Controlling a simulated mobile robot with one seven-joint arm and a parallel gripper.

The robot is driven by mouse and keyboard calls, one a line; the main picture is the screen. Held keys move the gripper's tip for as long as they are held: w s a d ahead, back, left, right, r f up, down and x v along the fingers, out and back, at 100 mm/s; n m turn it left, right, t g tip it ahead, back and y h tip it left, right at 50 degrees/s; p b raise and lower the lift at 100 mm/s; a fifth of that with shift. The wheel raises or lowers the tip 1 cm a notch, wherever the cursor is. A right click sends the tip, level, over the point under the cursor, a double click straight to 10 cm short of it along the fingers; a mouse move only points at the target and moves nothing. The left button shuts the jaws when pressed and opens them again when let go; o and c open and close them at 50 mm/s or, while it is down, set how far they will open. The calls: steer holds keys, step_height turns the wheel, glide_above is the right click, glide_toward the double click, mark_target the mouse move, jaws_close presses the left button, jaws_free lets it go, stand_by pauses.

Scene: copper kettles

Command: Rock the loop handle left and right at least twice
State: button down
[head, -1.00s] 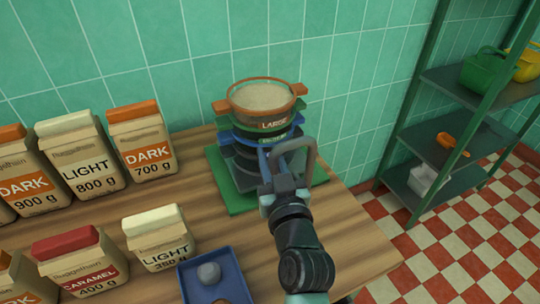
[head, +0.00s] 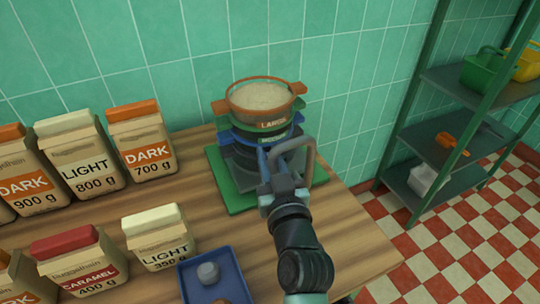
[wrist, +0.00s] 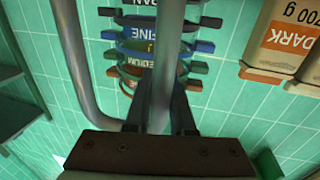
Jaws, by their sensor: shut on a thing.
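The grey loop handle (head: 309,157) stands up in front of a stack of round sieves. My gripper (head: 274,178) is shut on one leg of it. In the wrist view, the two fingers (wrist: 159,110) close on either side of that leg of the loop handle (wrist: 166,60), and the other leg runs past at the left. The sieve stack (head: 275,125) has an orange top sieve marked LARGE, filled with pale grains, and green, blue and dark tiers below. What the handle joins to is hidden by my gripper and arm.
A green mat (head: 237,202) lies under the stack on the wooden table (head: 350,240). Several paper bags (head: 142,140) stand at left. A blue tray (head: 188,285) with a grey lump lies at the front. A green shelf (head: 420,185) stands at right, past the floor gap.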

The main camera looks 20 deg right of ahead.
steer(key=shift+a+f+n+b, duration=0.45)
steer(key=shift+a+n+b, duration=0.1)
steer(key=shift+b, duration=0.2)
steer(key=shift+a+r, duration=0.1)
steer(key=shift+r, duration=0.1)
steer(key=c, duration=0.8)
jaws_free()
steer(key=shift+o, duration=0.2)
steer(key=shift+s, duration=0.1)
steer(key=s+a+b, duration=0.1)
steer(key=s+a, duration=0.1)
steer(key=s, duration=1)
steer(key=shift+s+f, duration=0.2)
steer(key=shift+s, duration=0.15)
